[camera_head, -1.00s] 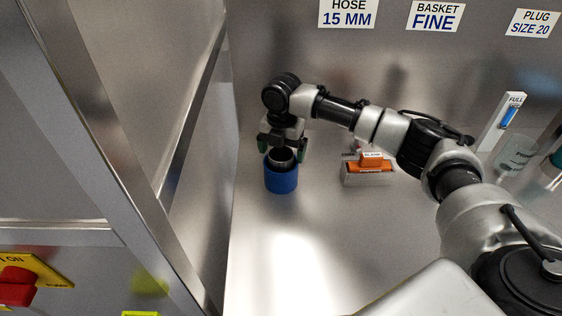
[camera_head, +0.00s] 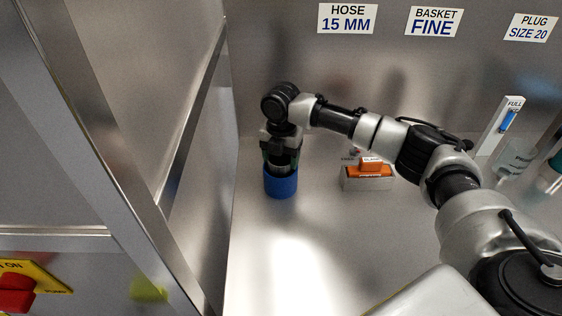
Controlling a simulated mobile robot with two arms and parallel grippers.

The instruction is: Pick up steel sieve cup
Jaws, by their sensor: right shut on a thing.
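The steel sieve cup (camera_head: 281,162) is a small metal cylinder at the left of the steel counter. Its lower part is hidden in a blue round holder (camera_head: 281,186). My right gripper (camera_head: 281,153) points down over the holder and is shut on the cup's upper part. The gripper and wrist hide the cup's rim. I cannot tell whether the cup's bottom is clear of the holder's floor. My left gripper is not in view.
A grey tray with orange blocks (camera_head: 370,172) stands right of the holder. A level gauge marked FULL (camera_head: 502,124) and a clear vessel (camera_head: 517,157) are at the far right. A steel frame (camera_head: 130,190) runs along the left. The front counter is clear.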

